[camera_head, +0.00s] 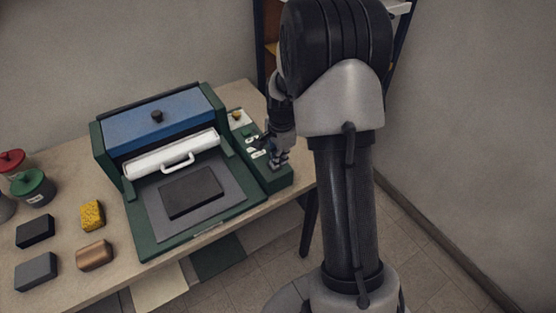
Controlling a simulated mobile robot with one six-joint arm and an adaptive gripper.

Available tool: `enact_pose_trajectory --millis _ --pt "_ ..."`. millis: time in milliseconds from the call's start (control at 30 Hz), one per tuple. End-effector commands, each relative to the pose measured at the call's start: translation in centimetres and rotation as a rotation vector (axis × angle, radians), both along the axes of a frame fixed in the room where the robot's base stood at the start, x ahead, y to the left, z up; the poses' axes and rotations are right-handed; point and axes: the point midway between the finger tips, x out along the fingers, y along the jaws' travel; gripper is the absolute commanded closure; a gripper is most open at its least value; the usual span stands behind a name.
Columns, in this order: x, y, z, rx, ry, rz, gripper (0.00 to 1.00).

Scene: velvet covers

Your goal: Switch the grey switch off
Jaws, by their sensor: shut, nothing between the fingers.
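A green machine with a control panel (275,181) on its right side stands on the table. Small white-labelled controls (251,139) sit on the panel, and a yellow knob (236,115) is at its far end. I cannot make out the grey switch for certain; it is too small or hidden by my gripper. My gripper (276,164) is shut and empty, pointing down at the near part of the panel, close to the controls. Whether it touches the panel I cannot tell.
The machine has a blue lid (160,121), a white roller with a handle (178,160) and a dark slab (192,193) on its bed. A yellow sponge (92,215), a copper-coloured block (95,255), dark blocks (35,231) and lidded jars (33,186) stand left.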

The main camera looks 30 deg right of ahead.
Motion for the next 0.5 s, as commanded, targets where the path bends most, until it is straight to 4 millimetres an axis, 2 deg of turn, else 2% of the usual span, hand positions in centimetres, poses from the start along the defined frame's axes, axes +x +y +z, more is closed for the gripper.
enact_pose_trajectory --millis 33,200,500 --pt "-0.5 0.1 -0.5 0.004 0.015 0.001 1.00" --pt "-0.4 0.2 -0.6 0.005 0.019 0.001 1.00" --pt "1.0 0.2 -0.7 0.004 0.016 0.002 1.00"
